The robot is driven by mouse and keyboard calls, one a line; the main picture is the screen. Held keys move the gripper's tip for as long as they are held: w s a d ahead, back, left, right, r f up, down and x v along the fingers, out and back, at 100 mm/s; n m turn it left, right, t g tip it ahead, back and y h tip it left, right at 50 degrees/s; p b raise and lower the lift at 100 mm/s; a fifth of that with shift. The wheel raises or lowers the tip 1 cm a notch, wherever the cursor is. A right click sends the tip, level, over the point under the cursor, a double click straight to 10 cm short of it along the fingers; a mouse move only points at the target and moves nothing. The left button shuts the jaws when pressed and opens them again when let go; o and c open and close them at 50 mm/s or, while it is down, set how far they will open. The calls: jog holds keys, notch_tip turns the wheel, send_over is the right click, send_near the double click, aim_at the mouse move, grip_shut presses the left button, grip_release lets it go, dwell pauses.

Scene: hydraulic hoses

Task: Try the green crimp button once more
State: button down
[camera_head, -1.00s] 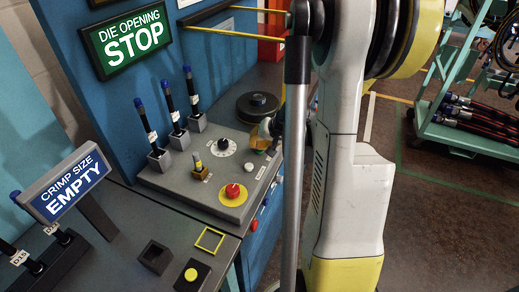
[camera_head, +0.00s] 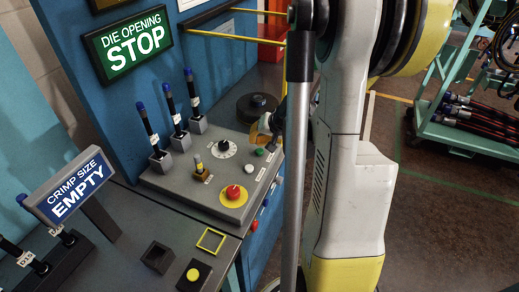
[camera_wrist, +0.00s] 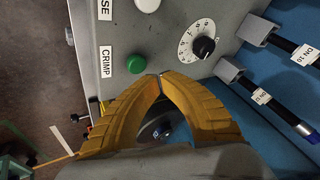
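The green crimp button (camera_head: 261,152) sits on the right part of the grey control panel (camera_head: 180,182). In the wrist view the green button (camera_wrist: 137,65) is beside the CRIMP label (camera_wrist: 106,65), just up and left of my fingertips. My gripper (camera_wrist: 158,77) has its yellow fingertips together, with nothing held between them. In the head view my gripper (camera_head: 262,134) is just behind the green button, apart from it in the picture; the height gap cannot be told. The green die-opening display (camera_head: 128,42) reads STOP. The blue crimp size display (camera_head: 72,185) reads EMPTY.
A white button (camera_head: 249,167), a dial (camera_head: 224,147), a small lever (camera_head: 200,171) and a red mushroom button (camera_head: 233,192) share the panel. A black round part (camera_head: 257,105) lies behind my gripper. A teal hose rack (camera_head: 458,130) stands right.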

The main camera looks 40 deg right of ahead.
aim_at(257, 149)
notch_tip(257, 149, up, 4)
jog(key=p, duration=0.2)
jog(key=shift+p, duration=0.3)
dwell(0.5)
jog(key=s+a+r+n+b, duration=0.1)
jog(key=s+a+r+n, duration=0.15)
jog(key=a, duration=0.65)
jog(key=s+a+r+n+b, duration=0.15)
jog(key=a+r, duration=0.25)
jog(key=a, duration=0.5)
jog(key=s+a+r+n+b, duration=0.1)
jog(key=s+a+n+b, duration=0.1)
jog(key=s+a+n, duration=0.3)
jog(key=s+a, duration=0.3)
jog(key=a, duration=0.3)
jog(key=shift+s+r, duration=0.2)
jog(key=shift+s, duration=0.2)
